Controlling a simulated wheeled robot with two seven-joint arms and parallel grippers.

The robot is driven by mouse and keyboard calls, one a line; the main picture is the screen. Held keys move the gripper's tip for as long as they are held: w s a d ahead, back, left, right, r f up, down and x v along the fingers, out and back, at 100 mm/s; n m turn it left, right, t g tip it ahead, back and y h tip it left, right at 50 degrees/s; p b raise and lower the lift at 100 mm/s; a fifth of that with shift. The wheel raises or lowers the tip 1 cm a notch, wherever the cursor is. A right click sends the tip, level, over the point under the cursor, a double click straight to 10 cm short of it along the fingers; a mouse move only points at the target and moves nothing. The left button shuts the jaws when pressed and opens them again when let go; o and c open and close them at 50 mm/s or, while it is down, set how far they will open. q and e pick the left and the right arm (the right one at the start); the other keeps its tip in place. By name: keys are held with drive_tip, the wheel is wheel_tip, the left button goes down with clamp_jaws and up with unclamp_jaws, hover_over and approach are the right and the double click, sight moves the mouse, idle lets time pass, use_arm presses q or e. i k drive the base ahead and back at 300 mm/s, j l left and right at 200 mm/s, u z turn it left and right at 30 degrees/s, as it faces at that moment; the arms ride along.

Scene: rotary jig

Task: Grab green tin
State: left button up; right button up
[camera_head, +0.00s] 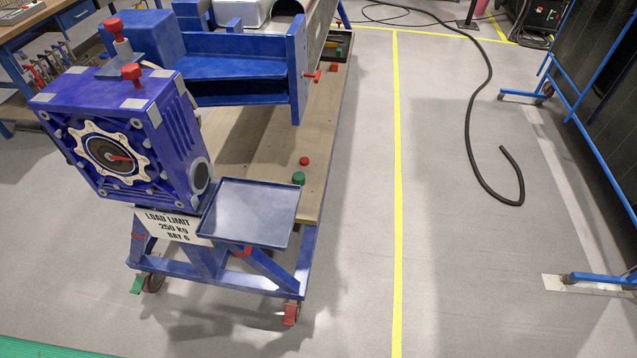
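A small green tin (298,178) stands on the wooden deck of the blue wheeled jig, just behind the right back corner of a flat tray. A small red round item (304,161) lies on the deck a little behind it. Nothing touches the green tin that I can see; its lower front is close to the tray's rim. Neither of my grippers shows in the head view.
The blue jig cart (306,245) carries a gearbox-like housing (110,120) at left and an empty tray (250,212) in front. A black hose (468,130) lies on the floor at right. Blue-framed panels (590,100) stand far right.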

sight(299, 177)
drive_tip(key=i+l, duration=0.15)
drive_tip(key=l, duration=0.15)
drive_tip(key=i+l+u, duration=0.1)
drive_tip(key=l, duration=0.25)
drive_tip(key=i+l+u, duration=0.1)
drive_tip(key=i+l, duration=0.25)
drive_tip(key=l, duration=0.3)
drive_tip(key=i+l+u, duration=0.1)
drive_tip(key=l, duration=0.25)
drive_tip(key=i+l, duration=0.15)
drive_tip(key=l, duration=0.15)
drive_tip(key=u, duration=0.05)
